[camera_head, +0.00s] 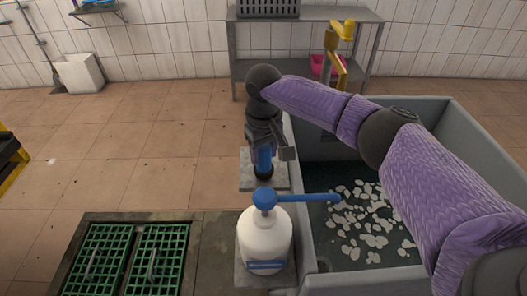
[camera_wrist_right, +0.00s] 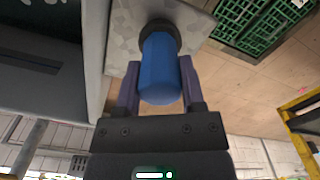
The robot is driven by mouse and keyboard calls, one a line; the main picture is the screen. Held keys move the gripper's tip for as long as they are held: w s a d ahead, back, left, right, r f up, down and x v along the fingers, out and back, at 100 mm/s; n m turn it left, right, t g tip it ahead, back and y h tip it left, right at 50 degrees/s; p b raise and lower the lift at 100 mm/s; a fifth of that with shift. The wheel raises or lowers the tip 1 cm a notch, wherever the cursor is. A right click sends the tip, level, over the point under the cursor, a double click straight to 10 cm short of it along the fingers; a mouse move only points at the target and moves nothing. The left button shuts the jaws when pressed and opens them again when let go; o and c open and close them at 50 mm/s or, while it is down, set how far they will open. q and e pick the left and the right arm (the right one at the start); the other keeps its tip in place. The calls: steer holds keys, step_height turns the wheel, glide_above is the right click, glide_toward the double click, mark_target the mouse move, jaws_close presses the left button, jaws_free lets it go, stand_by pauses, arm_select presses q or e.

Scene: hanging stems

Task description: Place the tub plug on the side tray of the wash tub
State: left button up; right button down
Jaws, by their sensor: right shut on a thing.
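The tub plug (camera_head: 264,160) has a blue grip and a black base, and is upright at the left side of the grey wash tub (camera_head: 455,125). My right gripper (camera_head: 264,147) reaches down from above and is shut on the blue grip. In the right wrist view, the blue plug (camera_wrist_right: 160,72) sits between the two fingers, with its black end against the speckled side tray (camera_wrist_right: 122,38). The side tray (camera_head: 247,184) lies under the plug in the head view. I cannot tell whether the base touches it. My left gripper is out of view.
A white pump bottle (camera_head: 265,240) with a blue spout stands nearer on the tub's left side, its spout reaching over the tub. White pieces (camera_head: 365,220) lie in the tub. Green floor grates (camera_head: 125,258) are at lower left. A metal shelf (camera_head: 285,70) stands behind.

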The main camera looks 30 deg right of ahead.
steer(key=shift+c, duration=1.8)
jaws_free()
steer(key=shift+f, duration=0.1)
steer(key=shift+o, duration=0.8)
step_height(320, 180, up, 12)
steer(key=p, duration=0.4)
steer(key=shift+f, duration=0.15)
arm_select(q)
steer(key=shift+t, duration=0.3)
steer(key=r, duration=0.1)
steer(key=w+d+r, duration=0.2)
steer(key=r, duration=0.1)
arm_select(e)
steer(key=shift+r, duration=0.3)
